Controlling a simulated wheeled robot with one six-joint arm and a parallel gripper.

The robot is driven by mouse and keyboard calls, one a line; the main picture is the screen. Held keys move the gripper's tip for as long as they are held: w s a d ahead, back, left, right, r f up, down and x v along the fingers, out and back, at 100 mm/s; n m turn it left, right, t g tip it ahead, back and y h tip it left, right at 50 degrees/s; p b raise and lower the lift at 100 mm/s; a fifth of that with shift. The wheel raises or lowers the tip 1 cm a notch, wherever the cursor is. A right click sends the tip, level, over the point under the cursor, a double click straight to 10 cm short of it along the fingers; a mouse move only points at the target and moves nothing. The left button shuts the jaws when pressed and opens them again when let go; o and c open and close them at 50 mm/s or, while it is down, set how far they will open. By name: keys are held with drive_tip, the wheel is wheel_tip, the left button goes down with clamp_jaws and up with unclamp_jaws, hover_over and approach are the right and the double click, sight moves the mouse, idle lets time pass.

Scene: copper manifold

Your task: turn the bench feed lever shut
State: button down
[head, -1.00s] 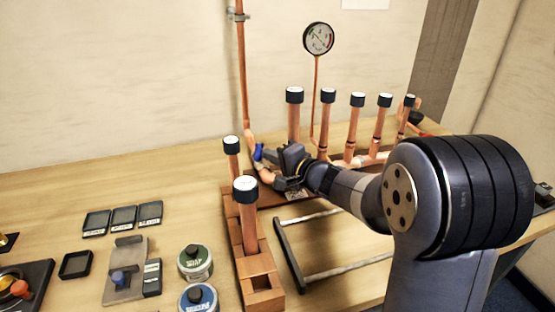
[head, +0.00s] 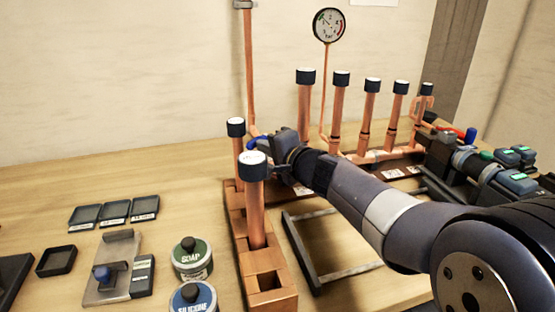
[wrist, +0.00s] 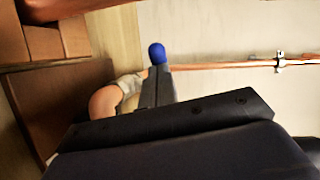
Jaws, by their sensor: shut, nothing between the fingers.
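The blue lever (head: 254,137) sits at the foot of the tall copper feed pipe (head: 249,80), behind the wooden rack. In the wrist view its rounded blue tip (wrist: 157,53) shows just beyond my gripper (wrist: 156,78). My gripper is shut with nothing between its fingers. Its fingers are right at the lever, and they seem to touch or nearly touch it. In the head view my gripper (head: 270,146) is partly hidden by its own body. The valve body and the lever's lower part are mostly hidden; a curved copper pipe (wrist: 105,104) shows beside the fingers.
A wooden rack (head: 262,262) with capped copper pipes (head: 255,205) stands close in front of my gripper. A row of capped risers (head: 338,105) and a gauge (head: 328,25) stand behind my arm. Soap (head: 192,260) and silicone (head: 193,297) tins and small black trays (head: 115,210) lie left.

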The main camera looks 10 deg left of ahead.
drive_tip(key=shift+a+f+b, duration=0.2)
drive_tip(key=shift+a+b, duration=1.25)
drive_tip(key=shift+b, duration=0.1)
drive_tip(key=shift+w+a+r+b, duration=0.1)
drive_tip(key=shift+w+a+b, duration=0.1)
drive_tip(key=shift+a+b, duration=0.35)
drive_tip(key=shift+w+a+r+b, duration=0.15)
drive_tip(key=shift+a+b, duration=0.15)
drive_tip(key=shift+a, duration=0.3)
